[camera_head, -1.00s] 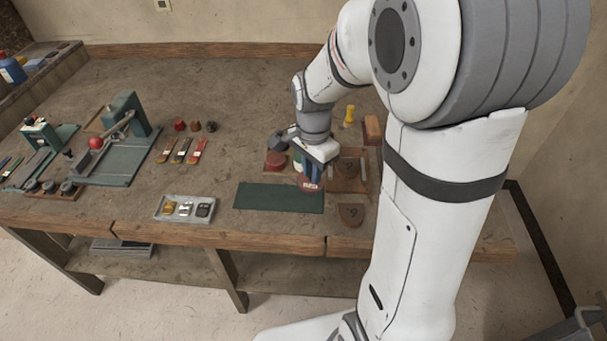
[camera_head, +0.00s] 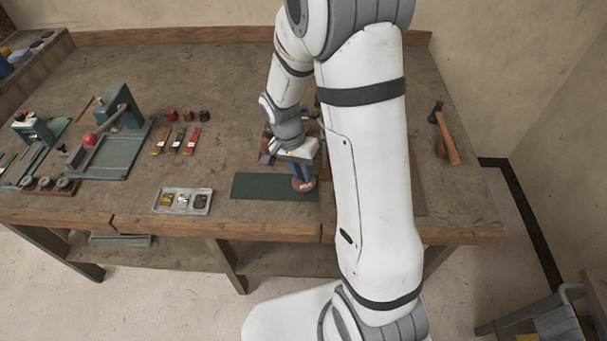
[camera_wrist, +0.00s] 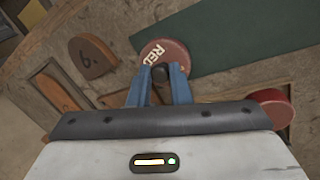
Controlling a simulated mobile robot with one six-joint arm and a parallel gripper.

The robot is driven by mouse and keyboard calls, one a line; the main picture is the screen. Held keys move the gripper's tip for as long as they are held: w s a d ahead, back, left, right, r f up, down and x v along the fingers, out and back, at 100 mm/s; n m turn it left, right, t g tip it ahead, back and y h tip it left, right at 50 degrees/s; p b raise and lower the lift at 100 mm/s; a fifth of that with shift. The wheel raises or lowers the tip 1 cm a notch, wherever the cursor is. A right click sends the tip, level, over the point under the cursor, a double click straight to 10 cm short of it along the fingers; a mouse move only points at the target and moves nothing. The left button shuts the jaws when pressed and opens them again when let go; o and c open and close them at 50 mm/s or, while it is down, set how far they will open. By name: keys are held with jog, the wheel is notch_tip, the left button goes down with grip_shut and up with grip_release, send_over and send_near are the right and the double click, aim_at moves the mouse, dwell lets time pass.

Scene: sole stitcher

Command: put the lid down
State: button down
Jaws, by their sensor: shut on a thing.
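The lid (camera_wrist: 166,55) is a round, dark red disc with "RED" lettered on its top. My gripper (camera_wrist: 160,78) is shut on its near edge. In the head view the lid (camera_head: 304,185) is at the right end of the dark green mat (camera_head: 262,187), under my gripper (camera_head: 302,175). In the wrist view it overlaps the corner of the mat (camera_wrist: 235,35). I cannot tell whether it touches the surface. A red round tin (camera_wrist: 272,106) shows beside my gripper at the right of the wrist view, partly hidden by it.
Sole-shaped pieces, one marked 6 (camera_wrist: 93,57), lie left of the lid in the wrist view. A grey tray (camera_head: 183,201) with small items sits left of the mat. A hammer (camera_head: 446,135) lies at the right. My arm hides part of the bench.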

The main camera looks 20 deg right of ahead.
jog(key=shift+f, duration=1.1)
jog(key=shift+f, duration=0.15)
jog(key=c, duration=1.3)
grip_release()
jog(key=shift+c, duration=0.2)
